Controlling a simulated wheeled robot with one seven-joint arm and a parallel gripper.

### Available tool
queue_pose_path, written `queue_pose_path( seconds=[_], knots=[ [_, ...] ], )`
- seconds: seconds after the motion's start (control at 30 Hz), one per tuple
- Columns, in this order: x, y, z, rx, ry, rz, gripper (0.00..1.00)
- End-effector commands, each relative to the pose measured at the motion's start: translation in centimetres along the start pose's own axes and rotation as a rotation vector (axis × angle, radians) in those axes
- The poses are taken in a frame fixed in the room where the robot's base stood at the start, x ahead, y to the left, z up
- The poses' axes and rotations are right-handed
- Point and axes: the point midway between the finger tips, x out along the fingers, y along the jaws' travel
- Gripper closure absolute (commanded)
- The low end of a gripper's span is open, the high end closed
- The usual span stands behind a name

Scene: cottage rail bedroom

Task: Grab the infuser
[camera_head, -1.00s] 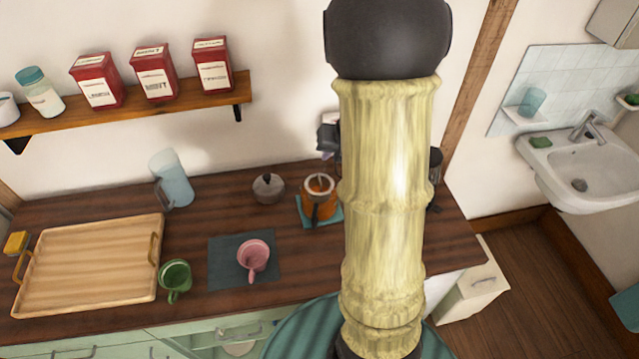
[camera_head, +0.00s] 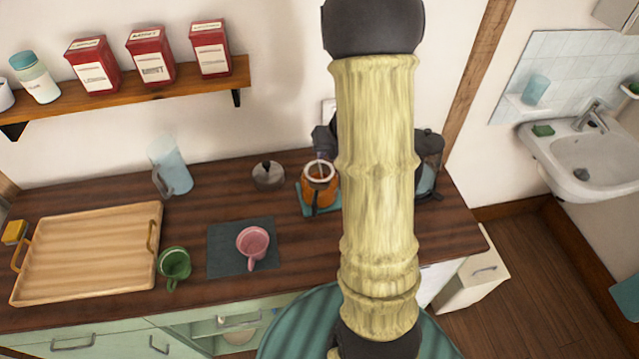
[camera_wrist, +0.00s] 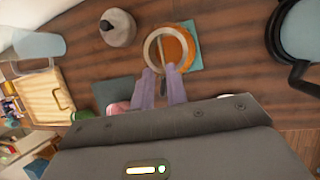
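An orange pot with a pale rim (camera_head: 319,185) stands on a teal mat (camera_head: 304,198) near the back of the counter. It also shows in the wrist view (camera_wrist: 187,48). A thin stick, apparently the infuser's handle (camera_wrist: 161,48), stands out of its orange contents; its lower end is hidden. My gripper (camera_wrist: 161,72) is open, its two greyish-purple fingers at the pot's near rim with a gap between them. The stick lines up with that gap; I cannot tell whether it is between the fingers. In the head view my arm hides part of the gripper.
A grey lidded pot (camera_head: 268,175) stands left of the orange pot. A pink mug (camera_head: 252,241) sits on a dark mat, with a green mug (camera_head: 174,264) and wooden tray (camera_head: 85,250) further left. A dark-handled kettle (camera_head: 428,165) stands at right.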

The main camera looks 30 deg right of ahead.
Motion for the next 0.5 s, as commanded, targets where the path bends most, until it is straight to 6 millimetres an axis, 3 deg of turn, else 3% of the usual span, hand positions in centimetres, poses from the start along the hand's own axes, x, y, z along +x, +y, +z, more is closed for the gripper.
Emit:
queue_pose_path(
  seconds=[0.03,0.2,0.5],
  knots=[
    [1.3,-0.1,-0.1,0.001,0.002,0.001,0.85],
    [3.9,-0.1,-0.1,0.001,0.001,0.0,0.85],
    [4.5,0.0,0.1,0.0,-0.001,0.0,0.85]
  ],
)
